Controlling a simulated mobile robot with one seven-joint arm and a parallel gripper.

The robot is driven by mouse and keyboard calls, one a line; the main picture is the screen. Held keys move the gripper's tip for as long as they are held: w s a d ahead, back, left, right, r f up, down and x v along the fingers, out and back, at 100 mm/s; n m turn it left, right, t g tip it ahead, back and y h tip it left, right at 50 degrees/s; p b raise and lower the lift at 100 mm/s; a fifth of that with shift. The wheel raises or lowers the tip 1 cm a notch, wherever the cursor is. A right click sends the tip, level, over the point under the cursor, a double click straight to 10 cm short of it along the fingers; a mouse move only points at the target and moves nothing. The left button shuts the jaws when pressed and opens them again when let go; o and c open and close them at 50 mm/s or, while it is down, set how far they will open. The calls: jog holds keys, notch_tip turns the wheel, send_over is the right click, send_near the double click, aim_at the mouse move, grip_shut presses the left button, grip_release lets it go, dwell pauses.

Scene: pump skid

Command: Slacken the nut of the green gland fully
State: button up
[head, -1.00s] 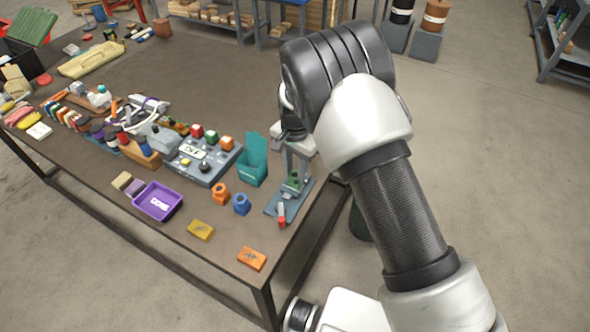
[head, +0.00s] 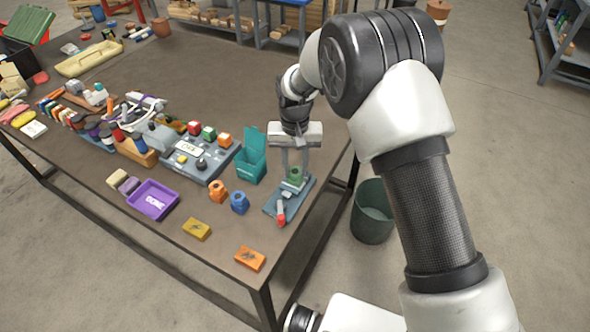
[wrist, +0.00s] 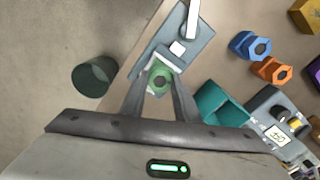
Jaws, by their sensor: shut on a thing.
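The green gland (head: 296,174) stands on a blue-grey base plate (head: 271,207) near the table's right edge. In the wrist view its green nut (wrist: 160,77) sits between my two fingertips, with a dark round opening in its middle. My gripper (head: 294,172) points down from above and is shut on the nut; it also shows in the wrist view (wrist: 158,86). The fingers hide part of the nut's sides. I cannot tell how far the nut is turned or any gap under it.
A red-tipped lever (head: 281,216) lies on the plate's near end. A teal open box (head: 251,165), a blue hex nut (head: 239,203) and an orange one (head: 218,190) are to the left. A dark green bin (head: 372,213) stands on the floor, right.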

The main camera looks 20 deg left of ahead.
aim_at(295, 170)
jog(key=n+b, duration=0.1)
jog(key=n, duration=0.5)
jog(key=shift+b, duration=0.35)
jog(key=n, duration=0.6)
jog(key=shift+n, duration=0.3)
jog(key=o, duration=1.1)
jog(key=shift+c, duration=0.2)
notch_tip(295, 170, up, 18)
jog(key=shift+f, duration=0.25)
